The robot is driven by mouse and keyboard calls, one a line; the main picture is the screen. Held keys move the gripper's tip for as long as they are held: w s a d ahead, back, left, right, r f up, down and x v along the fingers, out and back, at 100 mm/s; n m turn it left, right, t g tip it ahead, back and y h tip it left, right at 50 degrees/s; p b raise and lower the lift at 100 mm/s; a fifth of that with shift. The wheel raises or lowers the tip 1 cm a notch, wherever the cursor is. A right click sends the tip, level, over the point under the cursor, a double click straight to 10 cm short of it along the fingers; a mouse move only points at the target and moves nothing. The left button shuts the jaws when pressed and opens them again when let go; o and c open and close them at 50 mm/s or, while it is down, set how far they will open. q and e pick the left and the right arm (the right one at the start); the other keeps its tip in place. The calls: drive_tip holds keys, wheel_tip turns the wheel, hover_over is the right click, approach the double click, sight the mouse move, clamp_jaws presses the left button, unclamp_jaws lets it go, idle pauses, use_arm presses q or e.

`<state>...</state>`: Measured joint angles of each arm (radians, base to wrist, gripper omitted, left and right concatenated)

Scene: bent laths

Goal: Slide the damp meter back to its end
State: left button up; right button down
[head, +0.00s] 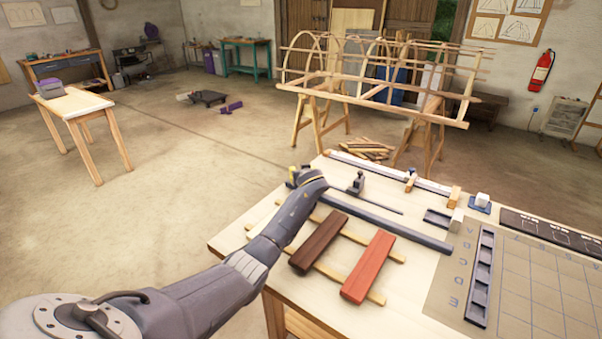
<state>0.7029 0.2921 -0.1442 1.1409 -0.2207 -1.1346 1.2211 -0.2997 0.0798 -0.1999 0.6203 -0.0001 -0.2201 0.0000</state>
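A small dark grey block-like device (357,184) with a knob on top stands near the far edge of the workbench, by a thin dark rod (385,206). It looks like the damp meter, but it is too small to be sure. My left gripper (292,177) is over the bench's far left part, to the left of the device and apart from it. My wrist hides most of its fingers, so I cannot tell whether they are open or what lies between them. My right gripper is not in view.
A long grey bar (385,222) crosses the bench. A dark brown board (318,242) and a red-brown board (368,266) rest on thin strips. A white rule (385,172) with wooden blocks lies along the back. A grey slotted tray (481,275) is at right.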

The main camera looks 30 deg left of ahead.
use_arm(q)
clamp_jaws()
drive_tip(key=shift+r, duration=0.15)
